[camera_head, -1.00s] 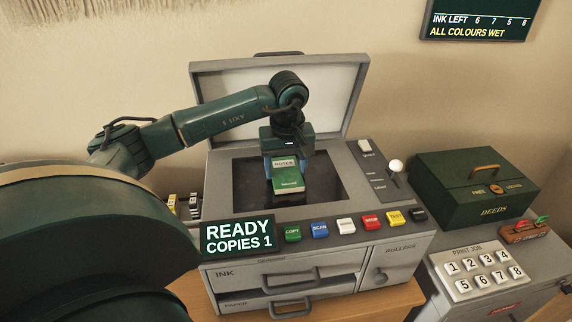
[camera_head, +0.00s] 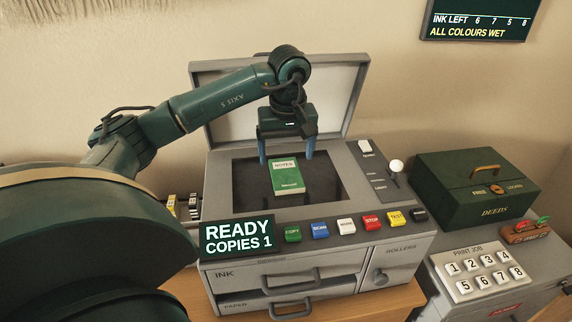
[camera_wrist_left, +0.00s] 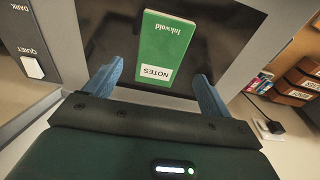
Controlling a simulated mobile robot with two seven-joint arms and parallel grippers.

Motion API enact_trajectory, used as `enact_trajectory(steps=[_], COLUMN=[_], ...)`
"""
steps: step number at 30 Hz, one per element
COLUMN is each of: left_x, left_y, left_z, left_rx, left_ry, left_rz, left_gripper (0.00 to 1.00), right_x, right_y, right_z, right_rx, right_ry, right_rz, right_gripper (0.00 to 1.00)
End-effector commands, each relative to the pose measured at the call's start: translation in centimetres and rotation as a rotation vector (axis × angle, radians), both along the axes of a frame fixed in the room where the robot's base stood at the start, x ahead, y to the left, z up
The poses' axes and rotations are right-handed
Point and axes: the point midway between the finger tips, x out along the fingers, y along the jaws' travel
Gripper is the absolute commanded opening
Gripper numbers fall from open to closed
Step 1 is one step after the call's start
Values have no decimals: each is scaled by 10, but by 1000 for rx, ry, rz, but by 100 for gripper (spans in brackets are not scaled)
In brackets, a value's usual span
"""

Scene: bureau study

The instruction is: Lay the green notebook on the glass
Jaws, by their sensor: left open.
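The green notebook (camera_head: 288,181), with a white NOTES label, lies flat on the dark glass (camera_head: 248,185) of the copier, near its middle. The copier lid (camera_head: 335,95) stands open behind the glass. My left gripper (camera_head: 287,159) is open and empty, above the far end of the notebook, with one blue finger out to each side and apart from it. In the left wrist view the notebook (camera_wrist_left: 167,52) lies beyond the spread fingers (camera_wrist_left: 158,85), clear of both. My right gripper is not in view.
A row of coloured buttons (camera_head: 346,225) runs along the copier's front edge, beside a READY COPIES 1 display (camera_head: 237,234). A white-knobbed lever (camera_head: 396,166) stands right of the glass. A green deeds box (camera_head: 474,190) and numbered keypad (camera_head: 482,270) are further right.

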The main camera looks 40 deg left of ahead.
Motion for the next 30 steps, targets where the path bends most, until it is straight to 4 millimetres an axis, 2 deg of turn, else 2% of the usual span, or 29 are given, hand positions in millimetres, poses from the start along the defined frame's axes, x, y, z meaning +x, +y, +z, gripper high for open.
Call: enact_trajectory(steps=[1,6,11,16,30], left_x=[0,-3,-4,-5,-5], left_y=[-1,-5,-6,-7,-7], left_z=[13,47,67,73,73], left_rx=[0,0,1,-1,0], left_ry=[-6,-5,-2,1,1], left_rz=[-2,-1,0,-1,-1], left_gripper=[83,83,83,83,83], right_x=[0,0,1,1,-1], right_y=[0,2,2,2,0], right_z=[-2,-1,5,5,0], right_rx=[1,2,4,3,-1], right_ry=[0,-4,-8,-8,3], right_rz=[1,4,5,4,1], right_gripper=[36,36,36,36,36])
